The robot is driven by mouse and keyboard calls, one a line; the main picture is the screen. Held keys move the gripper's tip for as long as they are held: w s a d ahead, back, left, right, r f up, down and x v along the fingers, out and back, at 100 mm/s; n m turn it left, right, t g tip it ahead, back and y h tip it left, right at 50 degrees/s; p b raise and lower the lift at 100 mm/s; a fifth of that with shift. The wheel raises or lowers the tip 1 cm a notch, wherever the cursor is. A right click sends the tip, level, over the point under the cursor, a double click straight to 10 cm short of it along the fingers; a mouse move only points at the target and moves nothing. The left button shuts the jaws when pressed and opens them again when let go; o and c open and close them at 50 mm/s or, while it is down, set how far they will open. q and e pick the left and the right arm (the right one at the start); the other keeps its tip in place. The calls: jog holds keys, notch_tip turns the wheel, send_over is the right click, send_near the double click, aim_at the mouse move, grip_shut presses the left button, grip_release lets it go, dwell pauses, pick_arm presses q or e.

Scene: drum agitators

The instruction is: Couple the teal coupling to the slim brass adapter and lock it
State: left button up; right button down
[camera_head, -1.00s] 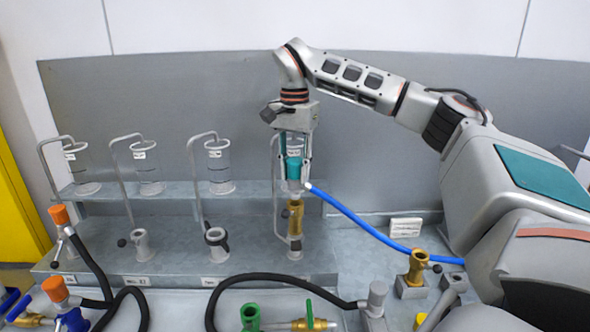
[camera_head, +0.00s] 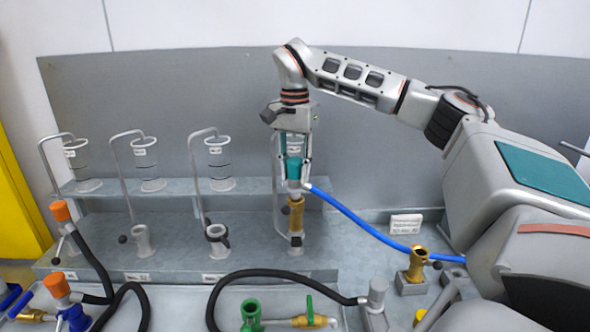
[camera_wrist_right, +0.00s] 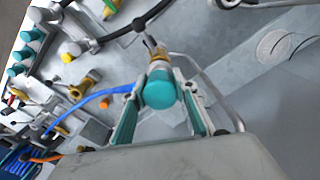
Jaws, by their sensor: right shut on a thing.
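The teal coupling (camera_head: 294,168) is upright in my right gripper (camera_head: 293,180), which is shut on it. A blue hose (camera_head: 350,215) leaves its lower side to the right. The slim brass adapter (camera_head: 296,214) stands upright on the rightmost station, just below the coupling. I cannot tell whether the two touch. My left gripper is not in view.
Clear cylinders (camera_head: 219,165) stand on the shelf with bent pipes beside them. A wider brass fitting (camera_head: 417,264) stands on a block at the right. Black hoses (camera_head: 265,277) and a green fitting (camera_head: 250,315) occupy the front. The grey back panel is close behind.

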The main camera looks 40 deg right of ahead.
jog(key=shift+f, duration=0.1)
jog(key=shift+f, duration=0.95)
jog(key=shift+f, duration=0.35)
dwell(0.4)
jog(key=c, duration=1.5)
grip_release()
jog(key=shift+c, duration=0.3)
jog(key=shift+r, duration=5)
